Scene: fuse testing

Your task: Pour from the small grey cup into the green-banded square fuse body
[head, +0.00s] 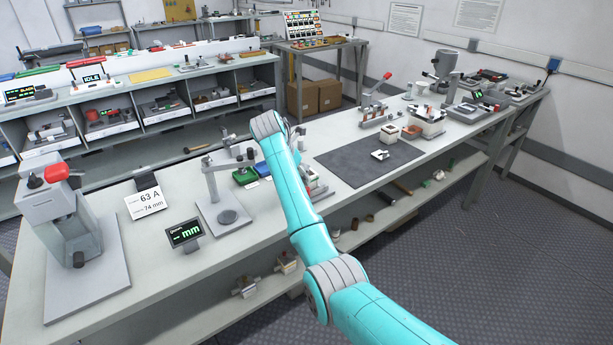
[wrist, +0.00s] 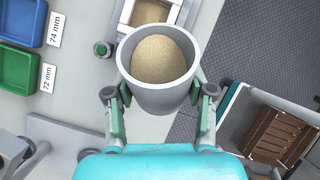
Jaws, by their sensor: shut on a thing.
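The small grey cup (wrist: 160,100) is in the wrist view, with pale tan grains (wrist: 158,60) inside. My gripper (wrist: 160,98) is shut on it, one finger on each side. The cup looks about upright, and no grains are seen falling. Just beyond its rim is a square, pale-walled container (wrist: 125,12) with tan grains in it, partly hidden by the cup. I cannot tell whether this is the fuse body; no green band shows on it. In the head view my arm hides the gripper and cup.
Blue (wrist: 22,20) and green (wrist: 18,82) trays lie farther left, labelled 74 mm and 72 mm. A gauge stand (head: 213,185) is left of my arm. A dark mat (head: 350,155) lies to the right, partly clear.

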